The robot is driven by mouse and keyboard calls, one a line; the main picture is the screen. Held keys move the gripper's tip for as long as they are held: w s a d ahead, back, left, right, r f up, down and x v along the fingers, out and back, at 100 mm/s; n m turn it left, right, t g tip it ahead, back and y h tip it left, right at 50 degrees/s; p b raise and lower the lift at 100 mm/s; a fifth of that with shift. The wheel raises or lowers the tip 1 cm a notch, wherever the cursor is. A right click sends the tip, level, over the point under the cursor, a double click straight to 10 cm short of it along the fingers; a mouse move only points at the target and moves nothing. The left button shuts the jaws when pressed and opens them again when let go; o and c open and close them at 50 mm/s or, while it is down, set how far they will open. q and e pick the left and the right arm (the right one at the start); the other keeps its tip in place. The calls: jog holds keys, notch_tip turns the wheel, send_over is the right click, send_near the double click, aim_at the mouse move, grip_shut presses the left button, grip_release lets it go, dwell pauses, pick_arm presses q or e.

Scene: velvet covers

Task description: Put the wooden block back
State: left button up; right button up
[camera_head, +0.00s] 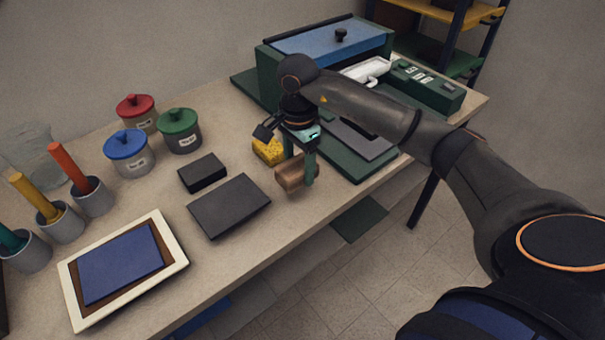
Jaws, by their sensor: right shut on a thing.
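The wooden block (290,177) is light brown and sits between the fingers of my right gripper (299,172). The gripper points down near the table's front edge and is shut on the block. I cannot tell whether the block touches the table or is held just above it. A yellow sponge-like piece (268,151) lies just behind the block, partly hidden by the gripper. My left gripper is not in view.
The table (240,273) also holds a dark flat slab (229,206), a small black block (202,172), a framed blue panel (122,263), lidded jars (179,130) and handled tools in cups (91,193). A green machine (328,50) stands behind my right arm.

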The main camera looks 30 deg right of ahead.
aim_at(302, 154)
jog(key=f, duration=0.1)
jog(key=w+d+f, duration=0.1)
jog(key=d+f, duration=0.1)
jog(key=shift+w, duration=0.35)
jog(key=shift+f+p, duration=0.4)
jog(key=shift+f, duration=1.2)
jog(key=shift+f, duration=0.15)
jog(key=o, duration=1.3)
notch_tip(302, 154, up, 12)
jog(key=shift+r+b, duration=0.2)
jog(key=shift+b, duration=0.3)
